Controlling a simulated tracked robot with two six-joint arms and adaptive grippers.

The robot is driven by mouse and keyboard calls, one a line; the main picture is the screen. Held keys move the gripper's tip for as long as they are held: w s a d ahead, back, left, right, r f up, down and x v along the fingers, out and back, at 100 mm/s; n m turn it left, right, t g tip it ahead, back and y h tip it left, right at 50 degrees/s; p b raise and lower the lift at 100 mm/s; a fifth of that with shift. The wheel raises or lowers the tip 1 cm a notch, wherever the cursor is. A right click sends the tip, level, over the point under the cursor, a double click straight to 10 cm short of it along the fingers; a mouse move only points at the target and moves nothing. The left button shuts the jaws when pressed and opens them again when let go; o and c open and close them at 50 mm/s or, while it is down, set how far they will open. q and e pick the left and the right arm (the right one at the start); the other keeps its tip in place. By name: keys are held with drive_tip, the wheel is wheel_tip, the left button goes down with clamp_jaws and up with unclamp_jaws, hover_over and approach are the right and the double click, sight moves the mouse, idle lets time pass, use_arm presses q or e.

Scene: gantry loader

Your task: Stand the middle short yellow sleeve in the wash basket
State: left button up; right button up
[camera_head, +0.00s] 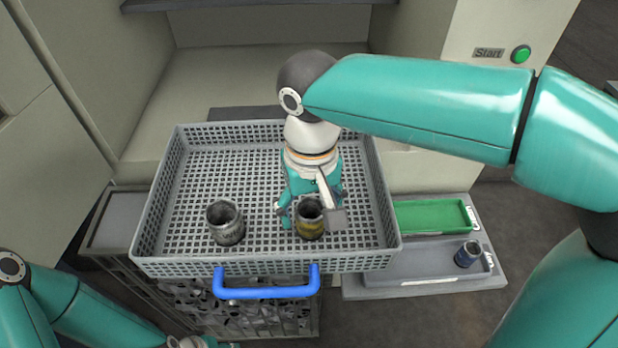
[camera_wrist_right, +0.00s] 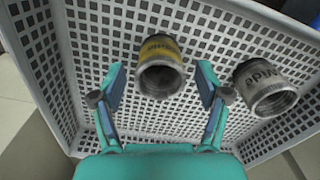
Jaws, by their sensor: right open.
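The short yellow sleeve (camera_head: 309,229) stands upright in the grey wash basket (camera_head: 270,265), near its front wall and right of centre. Its worn yellow band and open end also show in the right wrist view (camera_wrist_right: 161,48). My right gripper (camera_head: 311,208) reaches down into the basket from above. In the right wrist view the open fingers (camera_wrist_right: 160,84) are on either side of the yellow sleeve, with a gap to each. In the head view the gripper partly hides the sleeve.
A grey sleeve (camera_head: 225,223) stands in the basket to the left of the yellow one. A blue handle (camera_head: 265,292) is on the basket's front.

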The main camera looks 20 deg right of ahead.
sight(311, 209)
wheel_tip(311, 209, up, 11)
drive_tip(key=p, duration=0.1)
idle(0.7)
